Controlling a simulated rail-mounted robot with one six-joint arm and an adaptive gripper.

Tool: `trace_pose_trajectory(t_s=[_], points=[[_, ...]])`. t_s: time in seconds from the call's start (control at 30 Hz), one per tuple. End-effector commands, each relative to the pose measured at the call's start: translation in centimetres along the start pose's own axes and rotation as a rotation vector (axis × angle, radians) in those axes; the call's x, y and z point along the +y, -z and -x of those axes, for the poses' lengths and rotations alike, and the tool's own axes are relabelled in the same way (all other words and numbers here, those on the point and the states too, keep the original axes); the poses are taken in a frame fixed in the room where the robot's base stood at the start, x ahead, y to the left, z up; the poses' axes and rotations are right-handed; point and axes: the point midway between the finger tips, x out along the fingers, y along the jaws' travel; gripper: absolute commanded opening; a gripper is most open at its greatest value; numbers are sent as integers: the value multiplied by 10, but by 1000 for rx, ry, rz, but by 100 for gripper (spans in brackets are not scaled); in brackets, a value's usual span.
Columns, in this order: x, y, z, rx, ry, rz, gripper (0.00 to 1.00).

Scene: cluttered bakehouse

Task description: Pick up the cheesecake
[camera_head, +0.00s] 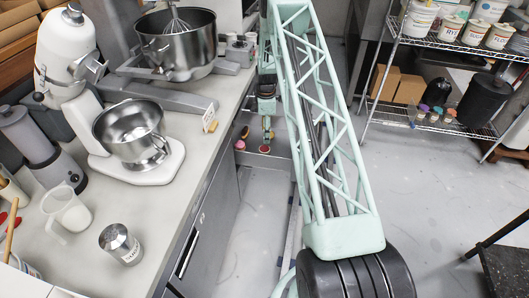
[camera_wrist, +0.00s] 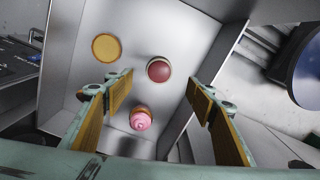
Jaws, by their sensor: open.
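Three small round baked items lie in a grey, straight-walled recess (camera_wrist: 185,25) in the wrist view. A pink-frosted cupcake (camera_wrist: 143,118) lies nearer, between the finger bases. My gripper (camera_wrist: 160,93) is open and empty, its fingers apart on either side; it is small in the head view (camera_head: 266,128).
The counter (camera_head: 175,215) at left holds a white stand mixer (camera_head: 65,45), steel bowls, a jug (camera_head: 68,209) and a shaker (camera_head: 120,242). A wire rack (camera_head: 430,127) with tubs stands at right. Recess walls rise close around the items. The floor at right is mostly clear.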

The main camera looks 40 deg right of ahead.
Motion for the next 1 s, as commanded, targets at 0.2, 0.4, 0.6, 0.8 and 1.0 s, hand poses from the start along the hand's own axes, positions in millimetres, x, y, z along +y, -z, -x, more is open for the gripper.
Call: trace_pose_trajectory(t_s=[0.2, 0.4, 0.6, 0.8, 1.0], points=[[0, 0, -25, 0, 1, 0, 51], [0, 0, -50, 0, 1, 0, 51], [0, 0, -69, 0, 1, 0, 51], [0, 0, -76, 0, -1, 0, 51], [0, 0, -77, 0, -1, 0, 51]])
